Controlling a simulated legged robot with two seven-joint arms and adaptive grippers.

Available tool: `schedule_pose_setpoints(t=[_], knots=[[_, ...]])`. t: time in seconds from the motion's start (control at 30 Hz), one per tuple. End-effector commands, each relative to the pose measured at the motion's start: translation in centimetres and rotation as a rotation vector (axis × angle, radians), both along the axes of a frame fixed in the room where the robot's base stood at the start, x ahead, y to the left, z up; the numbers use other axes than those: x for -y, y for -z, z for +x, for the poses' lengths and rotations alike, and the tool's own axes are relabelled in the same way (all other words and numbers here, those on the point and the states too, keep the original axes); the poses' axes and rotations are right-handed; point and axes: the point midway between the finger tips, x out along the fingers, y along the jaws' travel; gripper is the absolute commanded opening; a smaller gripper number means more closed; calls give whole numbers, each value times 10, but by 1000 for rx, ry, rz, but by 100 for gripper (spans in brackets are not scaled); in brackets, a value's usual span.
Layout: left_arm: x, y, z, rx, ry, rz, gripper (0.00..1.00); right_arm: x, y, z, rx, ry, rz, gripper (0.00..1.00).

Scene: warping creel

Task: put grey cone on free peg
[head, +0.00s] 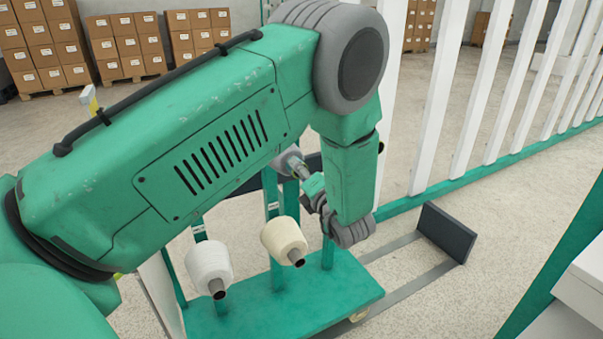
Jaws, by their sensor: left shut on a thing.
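My left gripper (314,190) is shut by the nose of a grey cone (289,162), at the upper part of the green cart (255,308). The cone is partly hidden behind my left arm, and I cannot tell whether it touches a peg. A white cone (208,264) and a cream cone (283,238) sit lower on the cart's posts, dark tube ends facing me. I see no free peg; my arm covers much of the upper cart. My right gripper is not in view.
A white-slatted fence with a green base rail (440,192) runs behind on the right. A dark upright plate (446,232) stands on floor strips right of the cart. A white and green structure (580,280) is at the right edge. Stacked cartons (125,46) stand far back.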

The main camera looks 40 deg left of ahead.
Motion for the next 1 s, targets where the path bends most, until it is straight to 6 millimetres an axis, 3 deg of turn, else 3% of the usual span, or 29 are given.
schedule_pose_setpoints(t=[0.17,0.2,0.27,0.5,0.53,0.83,1.0], knots=[[-3,0,1,2,-1,1,0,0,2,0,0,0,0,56],[-3,0,2,2,-1,1,39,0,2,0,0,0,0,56],[-3,-1,2,1,0,1,60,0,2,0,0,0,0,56],[-3,0,2,0,0,0,60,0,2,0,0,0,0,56],[-3,1,1,-1,0,-1,70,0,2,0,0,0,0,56],[-1,0,1,0,1,-1,70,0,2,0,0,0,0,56],[15,1,-6,-1,3,0,70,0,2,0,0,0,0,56]])
